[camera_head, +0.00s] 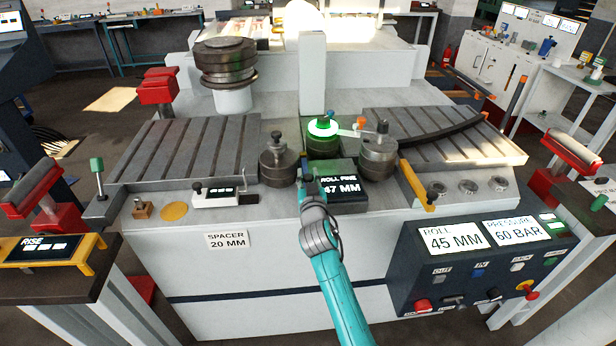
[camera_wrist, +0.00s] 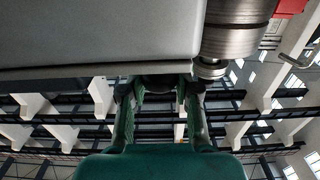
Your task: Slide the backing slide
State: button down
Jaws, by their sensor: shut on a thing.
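My gripper (camera_head: 306,176) reaches up from the front edge of the bender, at the left side of the black "ROLL FINE 47 MM" display block (camera_head: 346,198). In the wrist view my gripper (camera_wrist: 160,92) has its two green fingers closed about a small dark part below the edge of a grey body (camera_wrist: 95,35). The fingers hide most of that part. No part is labelled as the backing slide, so I cannot tell for sure which it is. A green-lit roll (camera_head: 323,143) stands behind the display, between a left roll (camera_head: 278,162) and a right roll (camera_head: 378,158).
A slotted plate (camera_head: 190,150) lies left and another (camera_head: 440,135) right, with a dark curved bar (camera_head: 440,132) across it. A small white gauge (camera_head: 222,195) sits on the front edge. The control panel (camera_head: 480,262) juts out at the right front.

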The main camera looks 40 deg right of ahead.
jog(key=shift+v, duration=2.15)
jog(key=shift+f, duration=0.1)
jog(key=c, duration=0.8)
grip_release()
jog(key=shift+s+a, duration=0.1)
jog(key=v, duration=1.2)
